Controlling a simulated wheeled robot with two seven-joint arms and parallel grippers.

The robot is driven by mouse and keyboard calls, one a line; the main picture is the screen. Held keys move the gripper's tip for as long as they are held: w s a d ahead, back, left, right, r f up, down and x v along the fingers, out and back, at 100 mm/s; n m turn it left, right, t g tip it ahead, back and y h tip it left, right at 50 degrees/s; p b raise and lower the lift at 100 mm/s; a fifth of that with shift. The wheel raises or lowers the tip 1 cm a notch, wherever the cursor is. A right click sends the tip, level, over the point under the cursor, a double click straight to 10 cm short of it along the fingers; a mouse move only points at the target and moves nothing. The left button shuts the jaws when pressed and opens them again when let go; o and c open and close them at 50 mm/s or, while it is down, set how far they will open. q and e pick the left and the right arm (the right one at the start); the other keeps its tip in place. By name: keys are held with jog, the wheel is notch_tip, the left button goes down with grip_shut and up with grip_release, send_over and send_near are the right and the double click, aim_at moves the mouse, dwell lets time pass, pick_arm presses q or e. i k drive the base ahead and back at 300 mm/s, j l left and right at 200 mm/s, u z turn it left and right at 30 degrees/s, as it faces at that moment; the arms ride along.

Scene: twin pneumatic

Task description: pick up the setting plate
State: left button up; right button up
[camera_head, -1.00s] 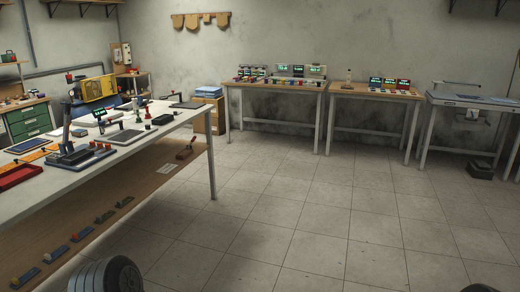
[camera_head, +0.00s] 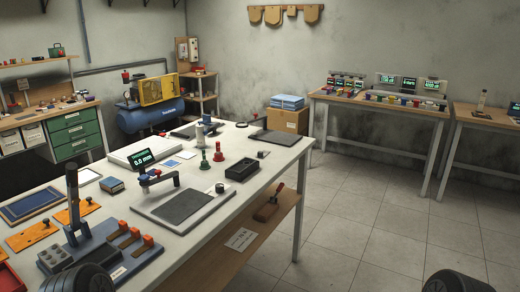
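I cannot tell for certain which piece is the setting plate. Flat candidates on the white workbench (camera_head: 224,190) are two orange plates with dark knobs, one at the left (camera_head: 32,236) and one beside it (camera_head: 77,212). A blue-framed flat panel (camera_head: 30,205) lies behind them. A light plate with a dark grey pad (camera_head: 186,206) lies near the bench's front edge, and a dark flat plate (camera_head: 275,137) lies at the far right end. Dark rounded parts of my arms show at the bottom left and bottom right.
A lever press fixture (camera_head: 75,235) with orange-tipped blocks stands at the near left. A display reading 0.0 mm (camera_head: 141,158), red and green handled tools (camera_head: 219,153) and a black tray (camera_head: 241,169) occupy the bench. Tiled floor (camera_head: 370,210) right of the bench is clear.

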aim_at(261, 155)
jog(key=i+l+z, duration=0.1)
jog(key=i+l, duration=0.15)
jog(key=i, duration=0.35)
jog(key=i+l+z, duration=0.1)
jog(key=i+l, duration=0.15)
jog(key=i, duration=0.35)
jog(key=i+l+z, duration=0.1)
jog(key=i, duration=0.5)
jog(key=i+l+z, duration=0.1)
jog(key=i, duration=0.5)
jog(key=l, duration=0.1)
